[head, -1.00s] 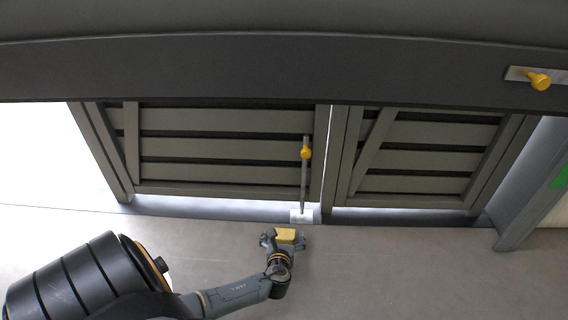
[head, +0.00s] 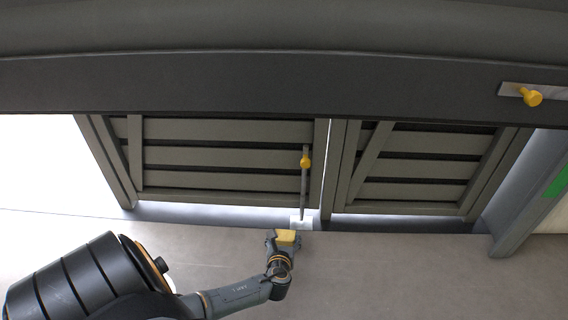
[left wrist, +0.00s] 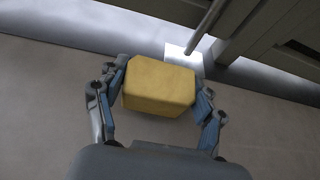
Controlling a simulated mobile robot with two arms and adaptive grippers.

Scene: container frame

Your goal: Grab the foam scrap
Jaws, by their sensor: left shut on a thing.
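The foam scrap (left wrist: 158,86) is a yellow block. In the left wrist view it sits between the two fingers of my left gripper (left wrist: 160,100), which is shut on it. In the head view the foam scrap (head: 286,237) shows at the tip of my left gripper (head: 284,241), just below the white plate at the foot of the rod. Whether the scrap touches the floor cannot be told. My right gripper is not in view.
A slatted double gate (head: 225,160) stands ahead, with a vertical rod with a yellow knob (head: 305,162). The rod's foot meets a white plate (head: 301,224). A dark beam (head: 260,85) crosses above. Grey floor (head: 420,275) to the right is clear.

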